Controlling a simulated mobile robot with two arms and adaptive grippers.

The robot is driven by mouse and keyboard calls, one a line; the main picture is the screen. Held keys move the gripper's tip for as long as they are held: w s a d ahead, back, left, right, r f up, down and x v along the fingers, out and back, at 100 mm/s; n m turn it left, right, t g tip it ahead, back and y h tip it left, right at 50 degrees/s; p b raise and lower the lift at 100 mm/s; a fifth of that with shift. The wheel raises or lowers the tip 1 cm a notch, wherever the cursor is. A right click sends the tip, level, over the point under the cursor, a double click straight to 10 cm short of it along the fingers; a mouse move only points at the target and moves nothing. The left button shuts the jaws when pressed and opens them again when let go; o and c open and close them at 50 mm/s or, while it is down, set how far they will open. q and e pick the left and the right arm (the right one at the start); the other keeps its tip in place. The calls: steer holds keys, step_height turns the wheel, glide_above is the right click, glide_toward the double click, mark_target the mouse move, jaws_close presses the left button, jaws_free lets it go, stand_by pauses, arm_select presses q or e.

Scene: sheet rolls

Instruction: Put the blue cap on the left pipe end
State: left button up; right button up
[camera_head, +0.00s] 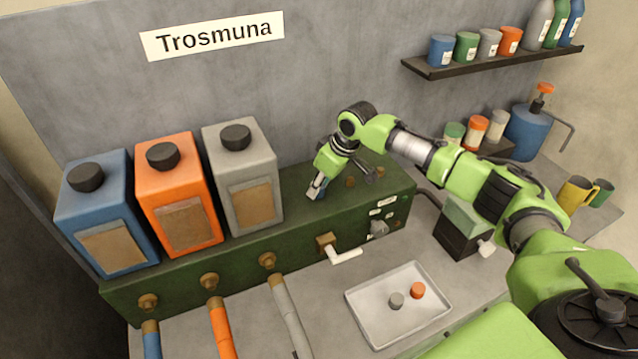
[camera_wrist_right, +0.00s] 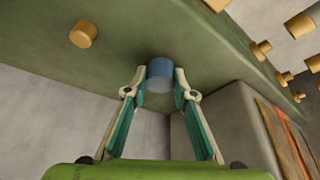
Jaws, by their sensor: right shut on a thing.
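My right gripper (camera_head: 317,189) points down at the top of the long green box (camera_head: 290,213), just right of the grey canister. In the right wrist view its two fingers are shut on the blue cap (camera_wrist_right: 160,73), which is between the fingertips and against the green top. The left pipe end is not visible and seems hidden behind the cap and fingers. I cannot tell whether the cap is fully seated. One brass end also shows in the wrist view (camera_wrist_right: 84,34). My left gripper is not in view.
Blue (camera_head: 97,215), orange (camera_head: 180,195) and grey (camera_head: 243,175) canisters stand left of the gripper. A white tray (camera_head: 366,318) holds a grey cap (camera_head: 396,300) and an orange cap (camera_head: 417,290). A white-handled valve (camera_head: 345,255) sticks out in front of the box.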

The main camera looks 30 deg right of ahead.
steer(key=o, duration=1)
steer(key=v, duration=1.2)
steer(key=shift+r, duration=0.1)
